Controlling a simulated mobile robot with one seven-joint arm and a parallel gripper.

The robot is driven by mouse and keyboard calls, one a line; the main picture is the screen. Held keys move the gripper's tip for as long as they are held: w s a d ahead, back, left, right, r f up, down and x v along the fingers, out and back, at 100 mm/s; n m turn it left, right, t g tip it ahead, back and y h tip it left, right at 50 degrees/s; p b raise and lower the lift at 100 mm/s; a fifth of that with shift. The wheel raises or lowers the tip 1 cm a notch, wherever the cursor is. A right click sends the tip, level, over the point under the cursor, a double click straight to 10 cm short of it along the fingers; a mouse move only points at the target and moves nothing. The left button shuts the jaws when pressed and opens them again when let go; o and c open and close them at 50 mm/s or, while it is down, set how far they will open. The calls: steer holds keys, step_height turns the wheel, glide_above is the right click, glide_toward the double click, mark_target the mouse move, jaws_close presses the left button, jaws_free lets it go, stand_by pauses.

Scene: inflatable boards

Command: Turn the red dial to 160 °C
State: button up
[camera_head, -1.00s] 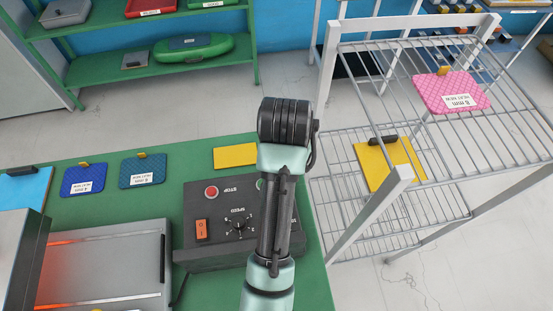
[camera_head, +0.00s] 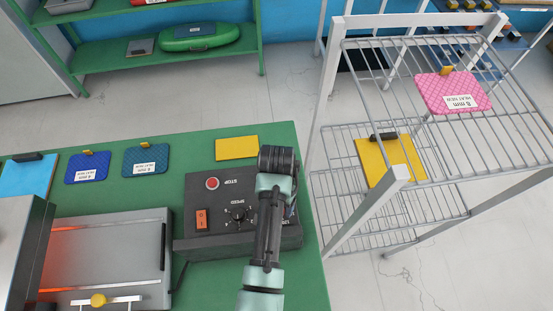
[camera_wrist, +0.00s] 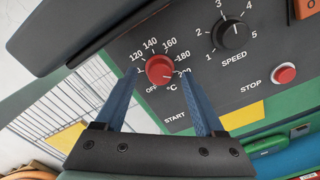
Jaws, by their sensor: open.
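The red dial (camera_wrist: 159,69) sits on the dark control panel (camera_wrist: 200,70) in the wrist view, with white marks 120, 140 and 160 above it and OFF below left. Marks on its right are partly covered by a finger. I cannot clearly read where its pointer stands. My gripper (camera_wrist: 156,78) is open, its two blue fingers on either side of the dial; contact is not clear. In the head view, the panel box (camera_head: 215,248) shows on the green table, but my arm hides the dial and my fingers.
A black speed knob (camera_wrist: 232,35) and a red stop button (camera_wrist: 284,74) sit near the dial. An orange switch (camera_head: 201,219) is on the box's left. A heated press (camera_head: 110,255) stands to the left, a wire rack (camera_head: 340,215) to the right.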

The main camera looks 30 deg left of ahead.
steer(key=shift+f, duration=0.6)
jaws_close()
